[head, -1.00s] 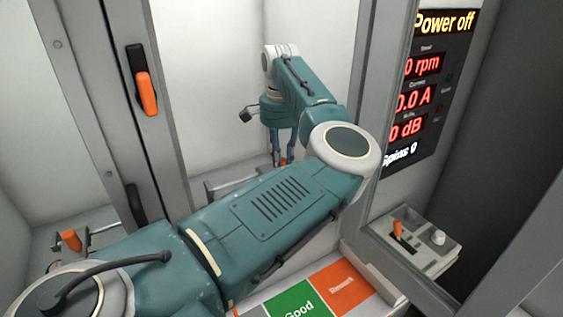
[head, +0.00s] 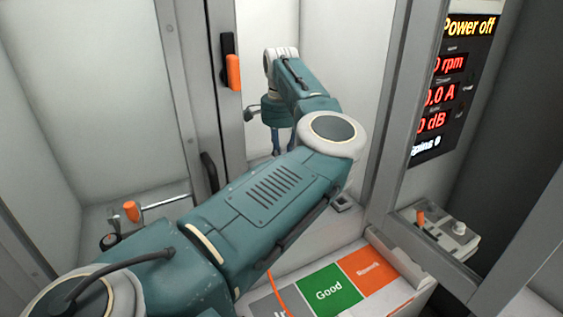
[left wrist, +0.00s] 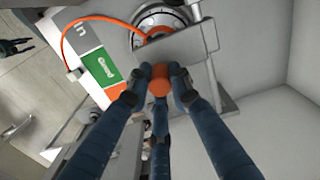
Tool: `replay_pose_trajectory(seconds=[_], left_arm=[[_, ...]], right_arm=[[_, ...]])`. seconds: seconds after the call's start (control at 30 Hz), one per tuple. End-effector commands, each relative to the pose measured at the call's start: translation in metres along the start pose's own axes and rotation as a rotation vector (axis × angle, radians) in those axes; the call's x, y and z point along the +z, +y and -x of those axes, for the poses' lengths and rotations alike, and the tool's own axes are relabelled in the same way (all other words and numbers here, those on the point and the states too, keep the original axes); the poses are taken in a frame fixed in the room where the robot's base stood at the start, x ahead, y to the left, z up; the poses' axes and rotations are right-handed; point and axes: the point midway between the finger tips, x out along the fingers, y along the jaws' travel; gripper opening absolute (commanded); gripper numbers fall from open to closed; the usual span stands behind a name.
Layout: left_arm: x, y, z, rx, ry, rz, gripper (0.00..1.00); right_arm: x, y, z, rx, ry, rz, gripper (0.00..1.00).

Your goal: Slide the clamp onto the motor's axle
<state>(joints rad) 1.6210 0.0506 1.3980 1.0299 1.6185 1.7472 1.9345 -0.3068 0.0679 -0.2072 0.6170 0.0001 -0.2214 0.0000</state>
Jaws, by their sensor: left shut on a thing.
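My left gripper (left wrist: 160,72) has its blue fingers shut on an orange knob (left wrist: 159,86) in the left wrist view. The knob appears to belong to the clamp, whose grey plate (left wrist: 196,43) is just beyond it. The round metal motor (left wrist: 158,20) is partly hidden behind the plate. The axle is hidden, and I cannot tell whether plate and motor touch. In the head view my left gripper (head: 283,143) points down inside the white chamber; my forearm hides its tips, the clamp and the motor. My right gripper is not in view.
An orange cable (left wrist: 68,35) runs from beside the motor. A panel with a green Good field (head: 329,291) and an orange field (head: 370,265) lies in front. The door handle (head: 232,72) and chamber frame (head: 385,150) border the arm. The display (head: 460,80) reads Power off.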

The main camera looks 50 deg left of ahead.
Motion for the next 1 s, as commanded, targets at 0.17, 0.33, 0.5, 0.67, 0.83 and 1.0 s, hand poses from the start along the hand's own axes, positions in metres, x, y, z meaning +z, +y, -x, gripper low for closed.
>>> replay_pose_trajectory(seconds=[0.17, 0.33, 0.5, 0.67, 0.83, 1.0], left_arm=[[0.002, -0.002, 0.000, -0.003, -0.005, 0.006, 0.34], [0.001, -0.001, 0.000, -0.002, -0.003, 0.004, 0.40], [0.001, -0.001, 0.001, -0.001, -0.002, 0.002, 0.40], [0.000, -0.001, 0.017, -0.003, 0.001, 0.002, 0.40], [0.001, -0.002, 0.052, -0.002, 0.003, 0.003, 0.40], [0.002, -0.003, 0.087, -0.002, 0.002, 0.003, 0.40]], right_arm=[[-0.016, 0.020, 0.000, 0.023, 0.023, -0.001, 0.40], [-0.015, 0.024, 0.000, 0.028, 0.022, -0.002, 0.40], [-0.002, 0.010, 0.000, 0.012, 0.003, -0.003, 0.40], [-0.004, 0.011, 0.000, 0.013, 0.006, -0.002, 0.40], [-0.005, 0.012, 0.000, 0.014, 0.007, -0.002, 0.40], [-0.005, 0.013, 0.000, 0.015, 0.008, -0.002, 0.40]])
